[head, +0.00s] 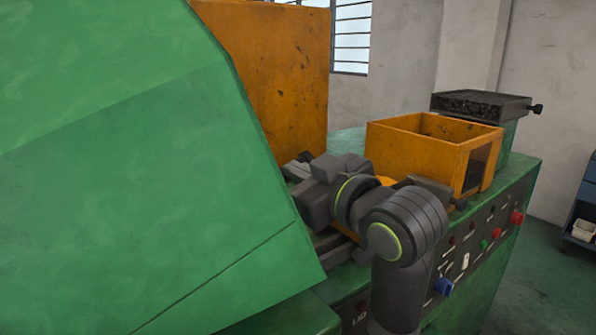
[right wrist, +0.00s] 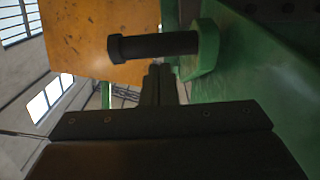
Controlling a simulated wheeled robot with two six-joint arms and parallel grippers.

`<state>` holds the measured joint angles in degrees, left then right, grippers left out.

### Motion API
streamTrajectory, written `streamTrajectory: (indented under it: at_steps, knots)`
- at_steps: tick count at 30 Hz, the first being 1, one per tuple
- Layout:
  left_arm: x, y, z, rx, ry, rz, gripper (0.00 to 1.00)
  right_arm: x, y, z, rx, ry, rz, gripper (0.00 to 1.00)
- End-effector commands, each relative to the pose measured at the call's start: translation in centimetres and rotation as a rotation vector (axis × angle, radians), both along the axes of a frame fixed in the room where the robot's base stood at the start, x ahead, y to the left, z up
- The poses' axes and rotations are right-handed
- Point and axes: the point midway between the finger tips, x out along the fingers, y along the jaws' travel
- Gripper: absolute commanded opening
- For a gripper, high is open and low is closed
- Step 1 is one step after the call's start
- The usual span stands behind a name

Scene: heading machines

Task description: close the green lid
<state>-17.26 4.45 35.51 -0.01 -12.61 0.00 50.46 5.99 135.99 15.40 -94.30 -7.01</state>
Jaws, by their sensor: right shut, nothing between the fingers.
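The large green lid (head: 150,170) fills the left of the head view, its slanted right edge running down toward the machine's front. In the right wrist view a green surface (right wrist: 265,75) fills the right, with a short dark bar (right wrist: 155,46) standing out from a green bracket (right wrist: 206,48). I cannot tell whether the bar belongs to the lid. My right gripper (head: 300,166) is beside the lid's right edge, its fingertips hard to make out there. In the right wrist view its fingers (right wrist: 158,72) are shut and empty, just below the bar in the picture. My left gripper is out of view.
A tall orange panel (head: 275,70) stands behind the lid. An open orange box (head: 410,148) and a dark tray (head: 482,105) sit to the right on the green machine. Its front panel carries a blue knob (head: 444,287) and a red knob (head: 517,217).

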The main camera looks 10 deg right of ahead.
Motion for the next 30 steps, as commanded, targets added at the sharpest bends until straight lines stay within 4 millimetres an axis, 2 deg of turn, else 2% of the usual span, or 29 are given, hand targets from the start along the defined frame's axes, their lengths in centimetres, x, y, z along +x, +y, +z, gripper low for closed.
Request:
streamTrajectory:
  at_steps: [5,12,18,22,30]
  knots:
    - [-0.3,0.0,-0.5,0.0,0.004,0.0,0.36,0.2,0.0,-0.5,0.002,-0.005,0.002,0.0]
    - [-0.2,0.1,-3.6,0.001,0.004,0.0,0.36,1.4,-0.2,-3.0,0.028,-0.074,0.024,0.0]
    - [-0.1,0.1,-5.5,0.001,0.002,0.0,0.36,3.0,-0.3,-5.0,0.046,-0.11,0.038,0.0]
    - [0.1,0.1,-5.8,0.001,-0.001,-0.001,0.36,3.9,-0.3,-5.8,0.046,-0.11,0.038,0.0]
    - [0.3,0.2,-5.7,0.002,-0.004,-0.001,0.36,4.1,-0.3,-5.8,0.046,-0.112,0.037,0.0]
